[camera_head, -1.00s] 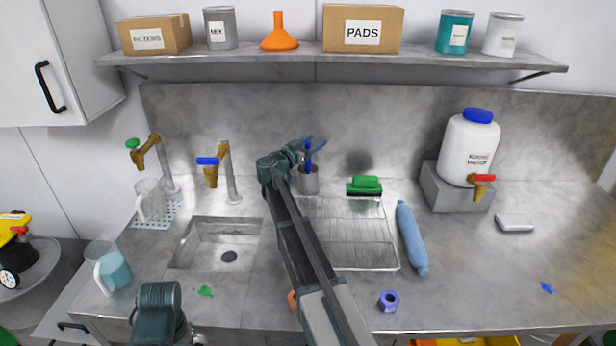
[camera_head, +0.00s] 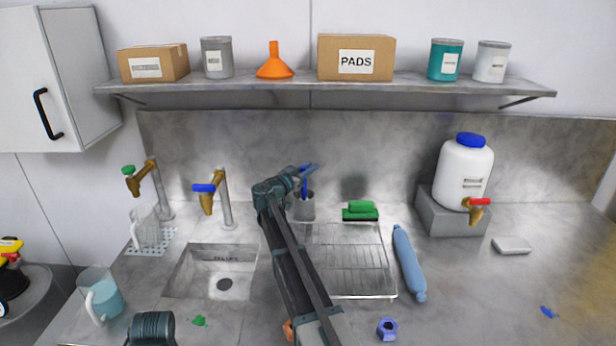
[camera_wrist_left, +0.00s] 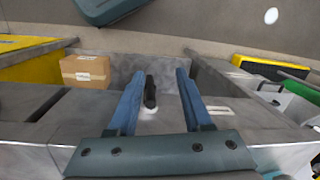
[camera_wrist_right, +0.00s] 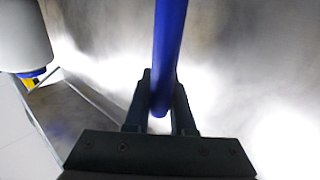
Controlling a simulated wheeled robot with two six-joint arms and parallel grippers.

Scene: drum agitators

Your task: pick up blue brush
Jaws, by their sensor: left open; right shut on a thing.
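The blue brush (camera_head: 303,188) stands with its handle up in a grey cup (camera_head: 304,208) at the back of the counter. Its lower end is hidden in the cup. My right gripper (camera_head: 306,171) is at the top of the handle, above the cup. In the right wrist view the blue handle (camera_wrist_right: 168,50) passes between the two fingers (camera_wrist_right: 160,105), which are shut on it. My left gripper (camera_wrist_left: 158,80) is open and empty in its wrist view, over a grey bin-like space with a dark-handled thing beyond the fingers.
A wire drying rack (camera_head: 350,262), a green scrubber (camera_head: 360,211) and a blue roll (camera_head: 408,265) lie right of my arm. A sink (camera_head: 210,270) and taps (camera_head: 218,200) are left. A white jug (camera_head: 463,172) stands right. A loaded shelf (camera_head: 330,88) hangs above.

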